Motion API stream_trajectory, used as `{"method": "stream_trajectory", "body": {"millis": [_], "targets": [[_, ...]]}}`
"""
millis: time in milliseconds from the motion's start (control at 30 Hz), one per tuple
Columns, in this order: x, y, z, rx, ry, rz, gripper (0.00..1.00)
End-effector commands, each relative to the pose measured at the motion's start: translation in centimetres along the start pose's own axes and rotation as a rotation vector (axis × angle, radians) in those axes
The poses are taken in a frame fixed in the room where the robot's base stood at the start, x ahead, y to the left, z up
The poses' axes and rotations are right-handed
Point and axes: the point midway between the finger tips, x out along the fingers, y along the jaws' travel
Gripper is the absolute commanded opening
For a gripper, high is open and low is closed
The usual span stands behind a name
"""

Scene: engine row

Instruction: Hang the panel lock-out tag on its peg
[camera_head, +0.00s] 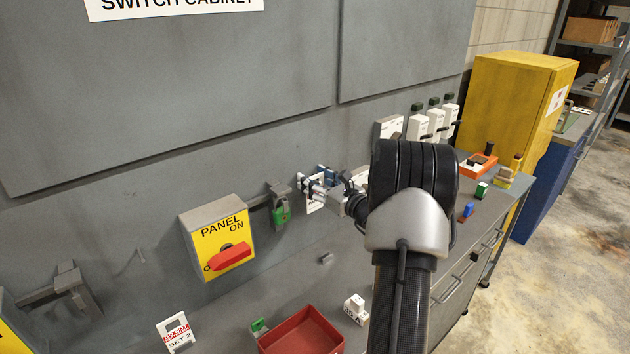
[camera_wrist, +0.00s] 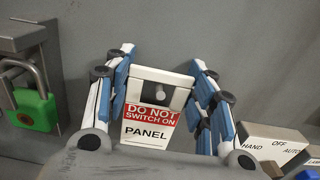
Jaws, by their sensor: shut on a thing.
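The panel lock-out tag (camera_wrist: 149,128) is a white plate with a red "DO NOT SWITCH ON" band and the word "PANEL". My gripper (camera_wrist: 163,84) is shut on its upper frame from both sides. A short grey peg (camera_wrist: 178,90) shows in the opening at the tag's top; I cannot tell how far it passes through. In the head view my gripper (camera_head: 322,186) holds the tag (camera_head: 314,205) close to the grey cabinet face, right of the green padlock (camera_head: 281,214). My arm hides part of the area to the right.
The yellow panel switch (camera_head: 208,232) with a red handle is left of the padlock. Below are a "SET 2" tag (camera_head: 178,334), a red tray (camera_head: 278,346) and a small white block (camera_head: 355,308). White switch boxes (camera_head: 436,122) stand right of my gripper.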

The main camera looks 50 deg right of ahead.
Motion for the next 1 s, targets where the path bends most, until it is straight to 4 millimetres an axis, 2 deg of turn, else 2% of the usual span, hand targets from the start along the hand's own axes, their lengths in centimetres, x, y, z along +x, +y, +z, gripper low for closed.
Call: {"method": "stream_trajectory", "body": {"millis": [100,133,467,833,1000], "targets": [[0.0,0.0,0.0,0.000,0.000,0.000,0.32],[0.0,0.0,0.0,0.000,0.000,0.000,0.51],[0.0,0.0,0.0,0.000,0.000,0.000,0.73],[-0.2,0.0,0.0,0.000,0.000,-0.001,0.73],[-2.4,-0.2,0.0,0.000,0.001,-0.004,0.73]]}}
